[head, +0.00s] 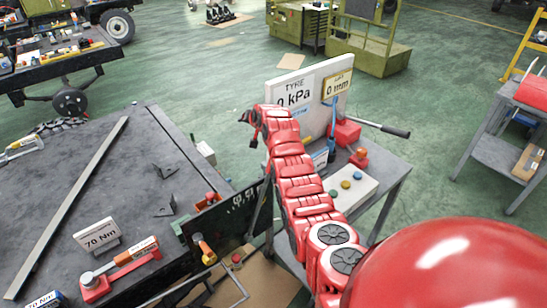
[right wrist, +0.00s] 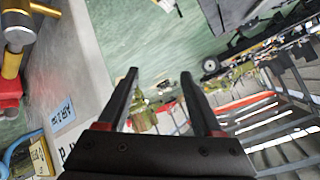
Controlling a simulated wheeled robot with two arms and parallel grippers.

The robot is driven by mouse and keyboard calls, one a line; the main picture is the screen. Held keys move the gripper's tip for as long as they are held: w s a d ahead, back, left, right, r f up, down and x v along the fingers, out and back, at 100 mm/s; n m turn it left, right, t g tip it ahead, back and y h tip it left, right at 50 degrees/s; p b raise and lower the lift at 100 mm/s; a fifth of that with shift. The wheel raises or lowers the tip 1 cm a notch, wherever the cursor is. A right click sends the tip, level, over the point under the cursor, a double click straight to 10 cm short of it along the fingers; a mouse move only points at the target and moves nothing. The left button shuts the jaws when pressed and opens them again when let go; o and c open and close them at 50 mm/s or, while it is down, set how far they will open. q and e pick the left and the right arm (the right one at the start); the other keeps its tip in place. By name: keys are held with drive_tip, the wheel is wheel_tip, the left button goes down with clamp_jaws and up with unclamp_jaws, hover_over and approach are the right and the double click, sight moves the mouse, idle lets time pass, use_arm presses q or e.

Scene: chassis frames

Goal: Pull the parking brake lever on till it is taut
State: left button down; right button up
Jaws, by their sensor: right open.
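No part is labelled as the parking brake lever, so I cannot tell for sure which one it is. A lever with a silver rod and black grip (head: 395,130) sticks out to the right from a red block on the grey table. An orange and yellow handle (head: 205,249) stands by the black panel near the dark bench. My red right arm reaches up across the middle of the head view. My right gripper (head: 250,126) is at its far end, left of the white sign board and apart from both handles. In the right wrist view its two black fingers (right wrist: 160,78) are spread and empty.
The white board with the tyre reading (head: 310,84) stands close to my right gripper.

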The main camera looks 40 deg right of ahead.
drive_tip(key=s+d+r+m+g+y, duration=0.15)
drive_tip(key=s+r+g, duration=0.35)
drive_tip(key=s, duration=0.5)
drive_tip(key=s+r+g+y, duration=0.2)
drive_tip(key=s+r+g, duration=0.1)
drive_tip(key=s+r, duration=0.5)
drive_tip(key=p+x, duration=0.1)
drive_tip(key=x, duration=0.4)
drive_tip(key=s+p+x, duration=0.1)
drive_tip(key=p+x, duration=0.1)
drive_tip(key=x, duration=0.3)
drive_tip(key=p+x, duration=0.2)
drive_tip(key=x, duration=0.4)
drive_tip(key=shift+s+f, duration=0.1)
drive_tip(key=shift+s, duration=0.25)
drive_tip(key=shift+x, duration=0.9)
clamp_jaws()
